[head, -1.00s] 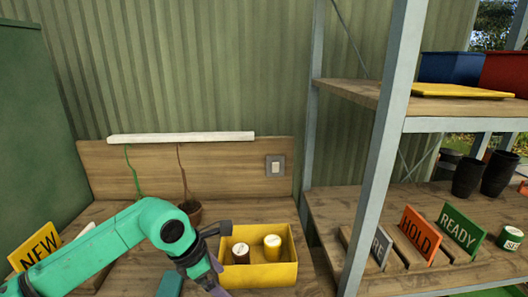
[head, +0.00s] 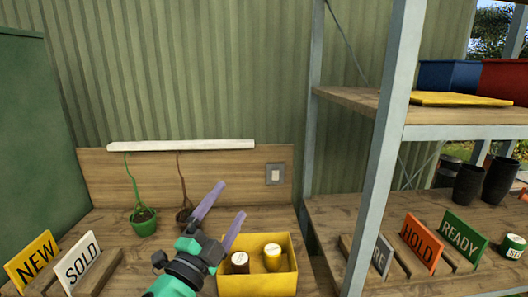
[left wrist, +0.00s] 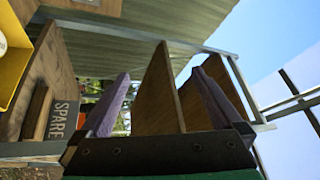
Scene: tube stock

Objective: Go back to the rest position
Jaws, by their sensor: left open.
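My left gripper (head: 230,199) is in the lower middle of the head view, its two purple fingers apart and empty. It points up and to the right, in front of the wooden back panel and at the left side of the yellow bin (head: 284,288). In the left wrist view its open fingers (left wrist: 162,74) frame wooden shelf boards, with nothing between them held. My right gripper is not in view.
NEW (head: 37,260) and SOLD (head: 78,264) signs stand at the left. A metal-framed rack (head: 376,170) with HOLD (head: 421,243) and READY (head: 461,237) signs is at the right.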

